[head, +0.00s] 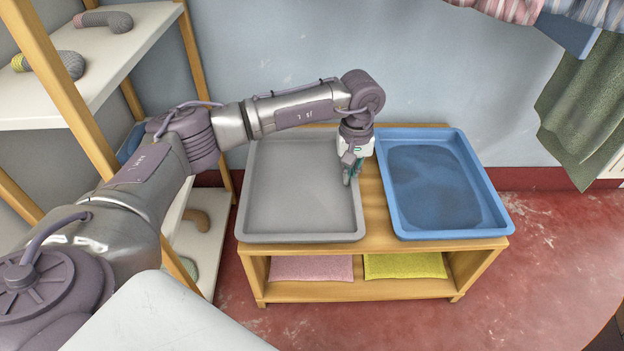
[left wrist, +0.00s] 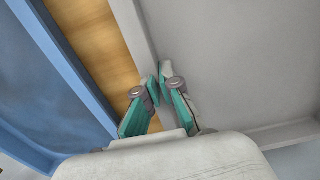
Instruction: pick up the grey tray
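The grey tray (head: 300,195) is an empty, shallow rectangular tray. It lies on the left part of a low wooden bench in the head view. My left gripper (head: 351,178) points down at the tray's right rim, near its far half. In the left wrist view the two teal-padded fingers of the left gripper (left wrist: 159,82) are close together, one on each side of the grey tray's rim (left wrist: 134,25); they look shut on it. The contact itself is partly hidden by the fingers. My right gripper is not in view.
A blue tray (head: 436,185) with a darker bottom stands on the right of the wooden bench (head: 377,232), a narrow gap from the grey one. Pink (head: 311,268) and yellow (head: 405,265) folded cloths lie underneath. A shelf rack (head: 80,62) stands left; cloths hang at the upper right.

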